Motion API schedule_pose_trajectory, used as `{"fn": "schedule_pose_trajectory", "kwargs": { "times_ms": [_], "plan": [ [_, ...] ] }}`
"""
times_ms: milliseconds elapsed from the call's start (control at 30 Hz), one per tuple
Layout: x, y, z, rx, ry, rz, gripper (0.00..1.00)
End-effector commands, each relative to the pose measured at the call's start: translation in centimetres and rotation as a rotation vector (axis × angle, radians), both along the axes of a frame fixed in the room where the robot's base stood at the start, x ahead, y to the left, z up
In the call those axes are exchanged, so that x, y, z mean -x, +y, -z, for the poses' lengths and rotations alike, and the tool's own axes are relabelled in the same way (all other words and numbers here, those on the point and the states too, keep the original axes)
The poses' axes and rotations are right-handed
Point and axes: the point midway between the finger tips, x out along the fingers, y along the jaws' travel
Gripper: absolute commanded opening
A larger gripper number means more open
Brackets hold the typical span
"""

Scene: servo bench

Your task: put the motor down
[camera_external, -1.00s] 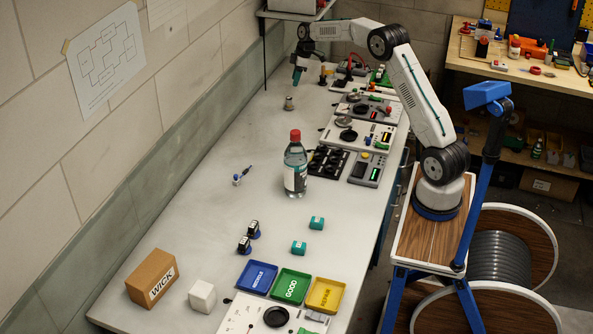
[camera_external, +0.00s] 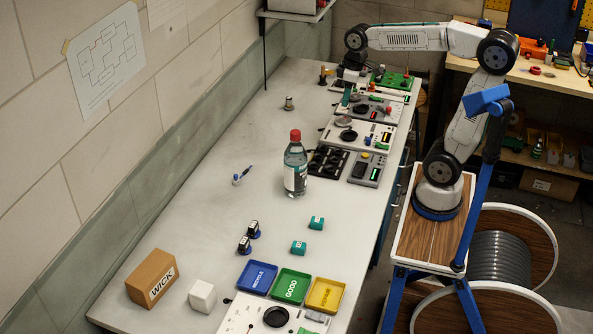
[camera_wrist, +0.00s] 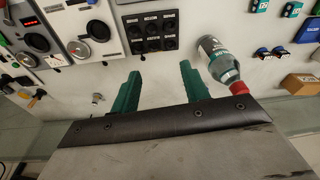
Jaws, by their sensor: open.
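A small grey metal cylinder (camera_external: 289,103), which may be the motor, stands on the bench top near its far end. A small brass-coloured piece in the wrist view (camera_wrist: 97,98) looks like the same thing. My gripper (camera_wrist: 160,72) is open, its two green fingers wide apart with nothing between them. In the external view my gripper (camera_external: 347,96) hangs over the devices along the right edge, to the right of the cylinder and apart from it.
A red-capped bottle (camera_external: 295,168) stands mid-bench, beside a black socket block (camera_external: 326,161). Blue (camera_external: 257,277), green (camera_external: 291,286) and yellow (camera_external: 325,295) trays lie at the near end. Panels line the right edge. The left of the bench is mostly clear.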

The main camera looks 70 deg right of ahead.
Motion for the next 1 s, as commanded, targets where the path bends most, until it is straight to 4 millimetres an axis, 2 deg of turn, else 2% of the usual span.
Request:
{"fn": "schedule_pose_trajectory", "kwargs": {
  "times_ms": [33, 200, 300, 400, 567, 1000],
  "plan": [
    [2.8, 1.4, 0.4, 0.006, 0.000, 0.009, 0.46],
    [10.8, 4.1, 3.1, 0.020, 0.014, 0.069, 0.46],
    [14.1, 4.9, 4.9, 0.027, 0.017, 0.097, 0.46],
    [16.1, 5.2, 6.1, 0.032, 0.021, 0.116, 0.46],
    [17.2, 5.3, 6.9, 0.035, 0.024, 0.130, 0.46],
    [17.2, 5.3, 6.9, 0.034, 0.024, 0.129, 0.46]
  ]
}}
